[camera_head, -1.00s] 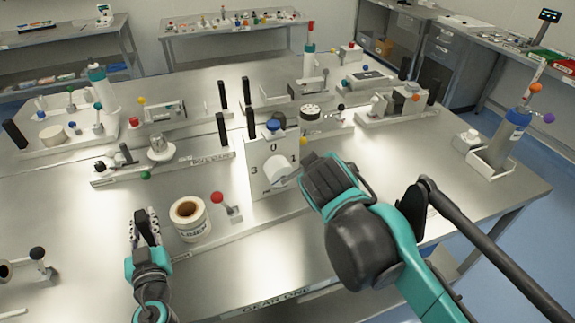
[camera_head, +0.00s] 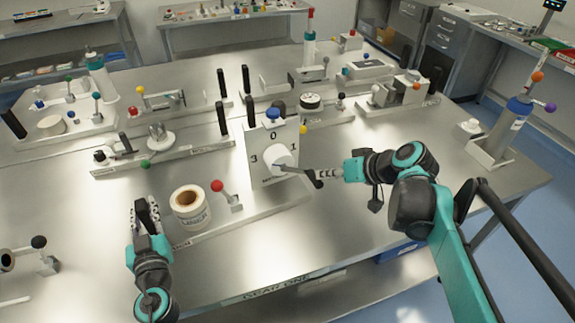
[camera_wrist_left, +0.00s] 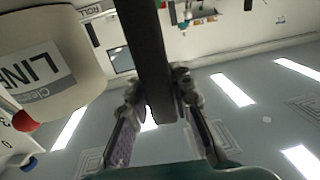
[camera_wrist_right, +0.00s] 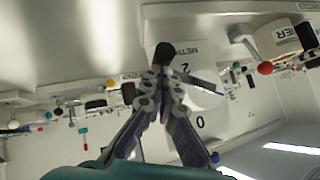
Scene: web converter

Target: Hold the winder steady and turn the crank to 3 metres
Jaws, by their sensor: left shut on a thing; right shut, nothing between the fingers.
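The winder has a white upright panel (camera_head: 257,150) marked 0, 1 and 3, with a round white hub (camera_head: 280,161). Its crank arm (camera_head: 296,168) points right and slightly down from the hub, ending in a black knob (camera_head: 317,182). My right gripper (camera_head: 324,173) is shut and empty, its fingertips close beside the knob; the right wrist view shows the knob (camera_wrist_right: 163,52) just beyond the tips. I cannot tell whether they touch. My left gripper (camera_head: 145,208) is shut on a dark upright handle (camera_wrist_left: 150,45) at the left of the winder base; the head view mostly hides this handle.
A white label roll (camera_head: 189,208) and a red-knobbed lever (camera_head: 226,194) stand between my grippers on the winder's base. Other fixtures, such as a teal-topped bottle (camera_head: 101,75), crowd the back.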

